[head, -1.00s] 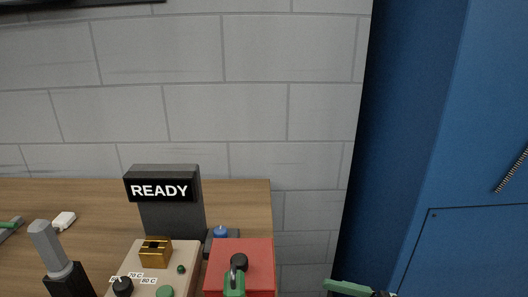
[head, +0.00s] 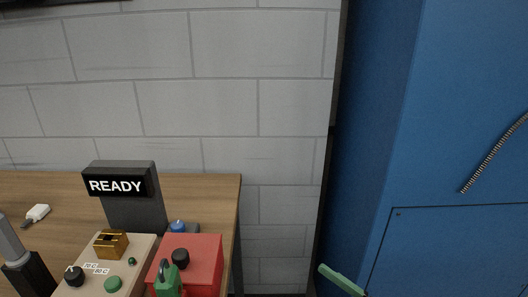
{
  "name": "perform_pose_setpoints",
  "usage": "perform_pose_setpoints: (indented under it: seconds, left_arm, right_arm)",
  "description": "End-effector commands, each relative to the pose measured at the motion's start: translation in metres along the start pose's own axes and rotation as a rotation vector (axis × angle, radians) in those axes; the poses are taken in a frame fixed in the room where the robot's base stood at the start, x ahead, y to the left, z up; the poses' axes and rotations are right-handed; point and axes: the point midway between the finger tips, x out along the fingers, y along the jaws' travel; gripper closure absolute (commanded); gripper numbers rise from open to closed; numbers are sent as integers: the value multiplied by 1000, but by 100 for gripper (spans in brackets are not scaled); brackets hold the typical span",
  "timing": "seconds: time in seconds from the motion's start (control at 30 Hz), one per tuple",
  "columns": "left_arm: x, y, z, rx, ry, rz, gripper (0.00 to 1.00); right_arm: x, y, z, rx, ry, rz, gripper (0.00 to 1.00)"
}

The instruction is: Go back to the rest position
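At the bottom edge of the head view, right of the table, a short green bar (head: 342,280) slants down to the right. It seems to belong to my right arm or to something it carries, but the picture edge cuts it off. I cannot tell whether the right gripper is open or shut.
A wooden table (head: 205,190) at left carries a dark READY display (head: 120,187), a beige control box (head: 140,250) and a red box (head: 205,260). A green piece (head: 168,283) stands before the red box. A blue cabinet (head: 440,130) fills the right; a grey wall is behind.

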Motion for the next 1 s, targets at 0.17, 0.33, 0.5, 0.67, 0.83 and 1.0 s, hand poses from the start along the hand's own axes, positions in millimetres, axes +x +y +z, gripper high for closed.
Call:
perform_pose_setpoints:
  seconds: [0.17, 0.33, 0.5, 0.67, 0.83, 1.0]
  left_arm:
    - [-17, -4, -14, 4, 0, -11, 100]
    - [-31, -5, -21, 1, -5, -17, 100]
    - [-40, -11, -24, 0, -15, -31, 100]
    - [-44, -11, -31, -2, -2, -32, 100]
    - [-44, -10, -31, -4, -2, -33, 100]
    - [-44, -10, -31, -4, -3, -33, 100]
  right_arm:
    - [-16, 16, 35, -40, -118, 399, 8]
    - [-70, 11, 86, -33, -400, 738, 8]
    - [-137, -30, 130, 36, -744, 925, 8]
    - [-178, -69, 151, 102, -963, 973, 8]
    - [-191, -83, 157, 125, -1038, 976, 8]
    - [-192, -83, 158, 124, -1039, 975, 8]
